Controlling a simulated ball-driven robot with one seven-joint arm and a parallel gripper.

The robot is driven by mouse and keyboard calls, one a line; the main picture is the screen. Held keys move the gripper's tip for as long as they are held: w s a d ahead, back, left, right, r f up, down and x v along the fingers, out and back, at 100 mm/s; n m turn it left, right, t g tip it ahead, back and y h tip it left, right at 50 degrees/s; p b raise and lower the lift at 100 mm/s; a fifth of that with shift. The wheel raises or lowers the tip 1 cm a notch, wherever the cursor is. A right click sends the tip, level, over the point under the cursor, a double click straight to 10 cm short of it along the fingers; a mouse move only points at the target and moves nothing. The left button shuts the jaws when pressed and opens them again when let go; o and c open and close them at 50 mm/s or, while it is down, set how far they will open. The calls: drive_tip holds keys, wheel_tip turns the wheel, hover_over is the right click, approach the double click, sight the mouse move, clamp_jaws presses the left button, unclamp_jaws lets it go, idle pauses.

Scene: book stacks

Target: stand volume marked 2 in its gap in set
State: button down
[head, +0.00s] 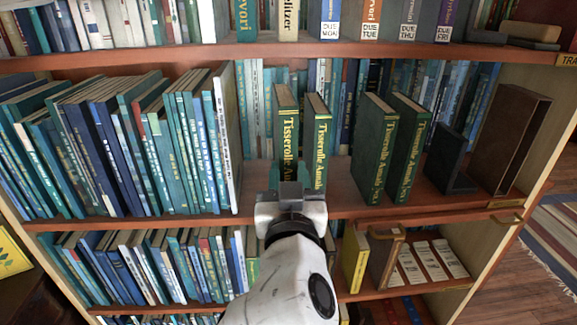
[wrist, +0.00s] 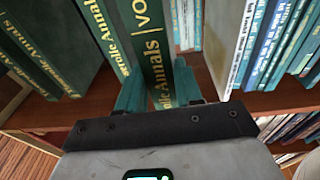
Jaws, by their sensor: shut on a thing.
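My gripper (head: 290,188) is shut on a dark green book (head: 287,112) with gold "Tisserolle Annals" lettering, holding it upright by the lower spine. In the wrist view the fingers (wrist: 158,92) sit on both sides of this book's spine (wrist: 153,42). Its volume number is not readable. A matching volume (head: 318,135) stands close to its right in the head view. A clear gap follows, then two more matching volumes, one (head: 375,150) and another (head: 408,150), stand slightly tilted. I cannot tell whether the held book touches the shelf board.
Left of the held book is a bare strip of shelf, then a white-edged book (head: 229,135) ending a packed row. A dark bookend (head: 450,162) and a brown box (head: 507,140) stand right of the set. The upper shelf edge (head: 290,55) runs above.

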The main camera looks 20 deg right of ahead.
drive_tip(key=w, duration=0.2)
drive_tip(key=w+d+f, duration=0.1)
drive_tip(key=w, duration=0.1)
drive_tip(key=w+d+f+p, duration=0.1)
drive_tip(key=w, duration=0.1)
drive_tip(key=shift+d+f, duration=0.15)
drive_tip(key=shift+f, duration=0.5)
drive_tip(key=shift+f, duration=0.15)
drive_tip(key=c, duration=0.7)
unclamp_jaws()
drive_tip(key=shift+c, duration=0.2)
drive_tip(key=b+v, duration=0.3)
drive_tip(key=v, duration=0.9)
